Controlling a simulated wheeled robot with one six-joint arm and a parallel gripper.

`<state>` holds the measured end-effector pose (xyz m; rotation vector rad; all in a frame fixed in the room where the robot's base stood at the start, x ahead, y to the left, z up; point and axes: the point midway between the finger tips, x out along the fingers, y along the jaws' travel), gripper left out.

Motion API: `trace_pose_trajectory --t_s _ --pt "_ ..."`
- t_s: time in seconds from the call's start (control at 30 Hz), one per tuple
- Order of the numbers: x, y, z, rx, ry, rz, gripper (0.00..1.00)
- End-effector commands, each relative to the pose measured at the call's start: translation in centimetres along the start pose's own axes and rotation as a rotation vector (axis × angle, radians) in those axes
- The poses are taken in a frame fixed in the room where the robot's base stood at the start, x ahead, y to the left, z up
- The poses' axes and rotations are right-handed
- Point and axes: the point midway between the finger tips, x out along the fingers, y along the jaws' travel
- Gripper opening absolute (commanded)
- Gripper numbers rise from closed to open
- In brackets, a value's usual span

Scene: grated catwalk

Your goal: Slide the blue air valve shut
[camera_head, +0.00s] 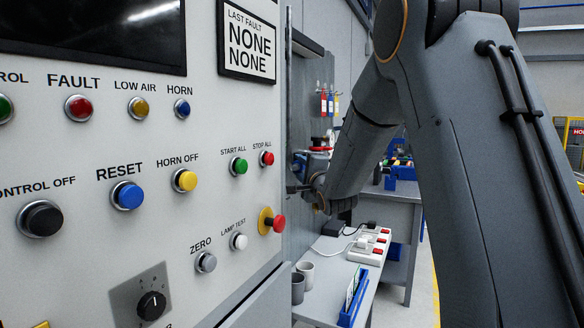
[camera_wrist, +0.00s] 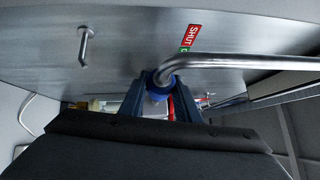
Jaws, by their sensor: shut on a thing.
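The blue air valve (camera_wrist: 157,92) shows in the wrist view as a blue sleeve at the end of a bent metal pipe (camera_wrist: 240,62). My gripper (camera_wrist: 158,84) has one dark finger on each side of the blue sleeve and is shut on it. A red SHUT label (camera_wrist: 194,36) with a green label part below it is on the metal panel just beyond, up and to the right of the sleeve. In the head view my gripper (camera_head: 308,184) is beside the grey panel, small and partly hidden by my arm; the hold is unclear there.
A control cabinet (camera_head: 200,130) with several buttons fills the left of the head view. A bench (camera_head: 345,275) with cups (camera_head: 304,270), a power strip (camera_head: 370,246) and a blue holder (camera_head: 353,300) stands below my arm. A metal peg (camera_wrist: 86,45) sticks out of the panel, left of the valve.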

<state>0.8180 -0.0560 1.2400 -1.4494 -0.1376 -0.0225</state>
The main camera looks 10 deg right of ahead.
Motion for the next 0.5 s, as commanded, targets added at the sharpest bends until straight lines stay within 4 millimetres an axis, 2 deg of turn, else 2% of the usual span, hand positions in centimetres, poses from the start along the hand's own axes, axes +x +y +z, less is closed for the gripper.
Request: trace_pose_trajectory --t_s 0.13,0.17,0.23,0.5 --pt "-0.07 0.16 0.19 0.0 -0.004 0.003 0.07" --pt "-0.07 0.17 0.19 0.0 -0.004 0.003 0.34" --pt "-0.07 0.16 0.17 0.0 -0.003 0.003 0.46" --pt "-0.04 0.12 0.11 0.0 -0.002 0.002 0.48"
